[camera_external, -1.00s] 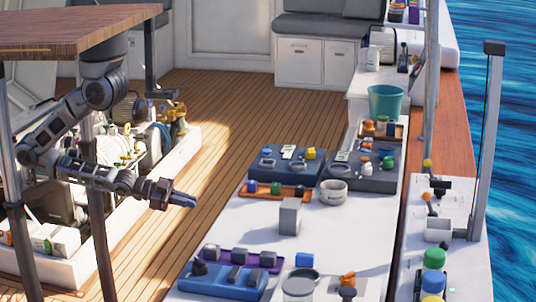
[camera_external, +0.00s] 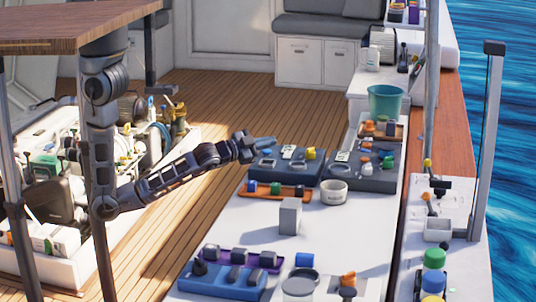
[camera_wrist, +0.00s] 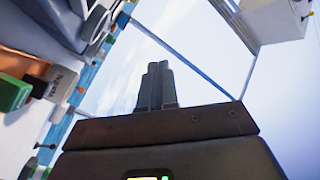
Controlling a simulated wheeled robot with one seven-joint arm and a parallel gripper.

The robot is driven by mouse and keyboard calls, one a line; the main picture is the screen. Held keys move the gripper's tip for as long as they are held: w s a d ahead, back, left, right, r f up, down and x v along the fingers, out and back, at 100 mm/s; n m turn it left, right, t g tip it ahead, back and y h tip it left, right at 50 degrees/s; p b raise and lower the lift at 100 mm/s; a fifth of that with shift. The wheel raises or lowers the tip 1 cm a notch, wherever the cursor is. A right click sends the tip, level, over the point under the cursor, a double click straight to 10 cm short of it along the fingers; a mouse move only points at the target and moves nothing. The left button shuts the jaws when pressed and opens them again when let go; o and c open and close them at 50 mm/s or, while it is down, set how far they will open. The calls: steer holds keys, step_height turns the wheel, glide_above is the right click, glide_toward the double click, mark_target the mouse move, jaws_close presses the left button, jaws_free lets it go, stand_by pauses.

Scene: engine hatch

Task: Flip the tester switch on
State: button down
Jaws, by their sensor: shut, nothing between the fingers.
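My gripper (camera_external: 265,141) is shut and empty. I cannot tell which thing is the tester, and no switch shows clearly. The wrist view shows a green block (camera_wrist: 14,92) and a pale labelled box (camera_wrist: 62,84) at left; the label is unreadable.
An open hatch box with machinery (camera_external: 75,260) stands at left. A post (camera_external: 488,140) rises at right.

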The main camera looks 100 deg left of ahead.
steer(key=w+a+r+n+g+y+b, duration=0.25)
steer(key=a+n+g, duration=0.2)
steer(key=a, duration=0.25)
step_height(320, 180, up, 3)
steer(key=n+g+h+b, duration=0.55)
steer(key=n+g, duration=0.45)
steer(key=n, duration=0.3)
glide_above(288, 153)
steer(key=s, duration=0.2)
steer(key=shift+w+d+r+n+t+h+b, duration=0.15)
steer(key=shift+w+d+r+h, duration=0.25)
steer(key=shift+d+h, duration=0.4)
steer(key=shift+w+d+r+t+h+b, duration=0.2)
steer(key=shift+d+r+h, duration=0.4)
steer(key=shift+h, duration=0.4)
steer(key=shift+w+d+r+n+t+h+b, duration=0.1)
steer(key=shift+w+d+r+h, duration=0.3)
steer(key=shift+d+h, duration=0.45)
steer(key=shift+a+f, duration=0.15)
steer(key=shift+f, duration=0.05)
steer(key=x, duration=0.9)
steer(key=b+x, duration=0.1)
steer(key=x, duration=0.3)
steer(key=shift+d+f, duration=0.25)
steer(key=shift+f, duration=0.2)
